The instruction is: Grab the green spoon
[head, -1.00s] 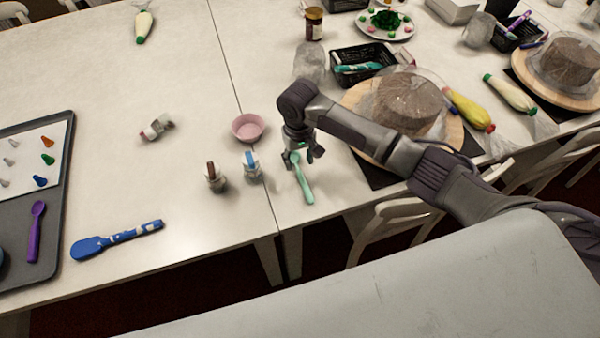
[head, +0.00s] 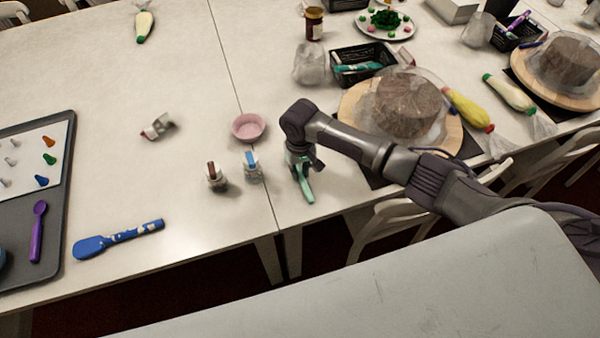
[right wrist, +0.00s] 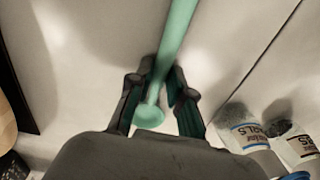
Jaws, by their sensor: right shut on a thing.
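The green spoon (head: 307,190) lies on the white table near its front edge in the head view, its upper part hidden by my right gripper (head: 301,167). In the right wrist view the green spoon (right wrist: 175,40) runs up between the two fingers of my right gripper (right wrist: 164,92), with its rounded end (right wrist: 148,117) showing between them. The right gripper is shut on the spoon. Whether the spoon is clear of the table I cannot tell. My left gripper is not in view.
Two small bottles (head: 252,165) (head: 216,177) and a pink bowl (head: 248,127) stand left of the gripper. A cake on a round wooden board (head: 352,104) is to the right. A black basket (head: 341,79) stands behind.

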